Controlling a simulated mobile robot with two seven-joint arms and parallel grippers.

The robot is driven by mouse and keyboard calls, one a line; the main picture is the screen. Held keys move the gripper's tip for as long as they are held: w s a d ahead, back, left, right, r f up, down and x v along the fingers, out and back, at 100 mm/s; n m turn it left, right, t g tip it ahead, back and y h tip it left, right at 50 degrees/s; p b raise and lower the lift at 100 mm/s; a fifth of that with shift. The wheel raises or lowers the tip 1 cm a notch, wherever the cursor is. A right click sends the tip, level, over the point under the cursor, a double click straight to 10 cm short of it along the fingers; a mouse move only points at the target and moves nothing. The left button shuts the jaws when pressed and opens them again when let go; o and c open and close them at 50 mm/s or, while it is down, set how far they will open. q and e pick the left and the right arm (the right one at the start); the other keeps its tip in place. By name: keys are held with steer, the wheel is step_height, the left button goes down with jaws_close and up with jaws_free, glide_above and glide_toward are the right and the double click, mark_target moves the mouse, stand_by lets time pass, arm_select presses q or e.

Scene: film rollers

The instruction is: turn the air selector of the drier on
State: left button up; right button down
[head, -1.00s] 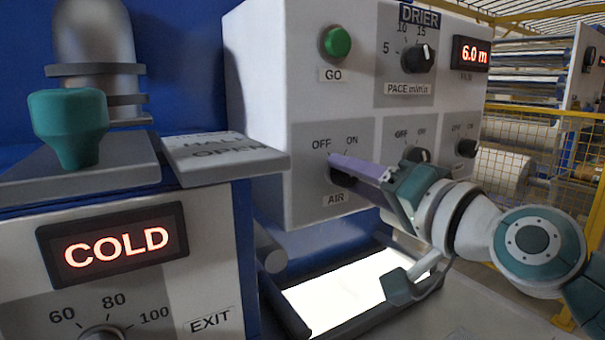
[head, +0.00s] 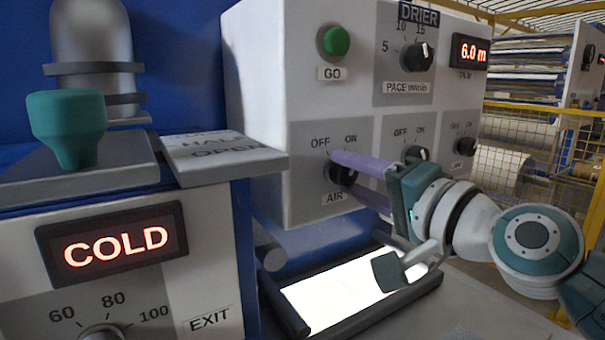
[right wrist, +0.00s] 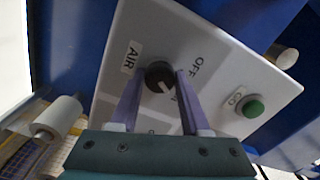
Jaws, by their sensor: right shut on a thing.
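The drier's air selector (head: 341,172) is a round black knob above the AIR label, with OFF and ON printed over it. My right gripper (head: 346,173) has its two purple fingers on opposite sides of this knob, one above and one below in the head view. In the right wrist view the knob (right wrist: 159,75) sits between the fingertips (right wrist: 161,77), shut on it. A white pointer mark shows on the knob there, slanting toward the ON side; the ON label is partly hidden by a finger. My left gripper is not in view.
On the drier panel (head: 265,95) are a green GO button (head: 336,41), a PACE knob (head: 416,57) and two more OFF/ON knobs right of my fingers. A HALL OPEN plate (head: 215,155) juts out at left. A bright lit panel (head: 345,290) lies below.

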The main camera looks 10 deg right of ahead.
steer(key=shift+c, duration=1.9)
jaws_free()
steer(key=v, duration=1)
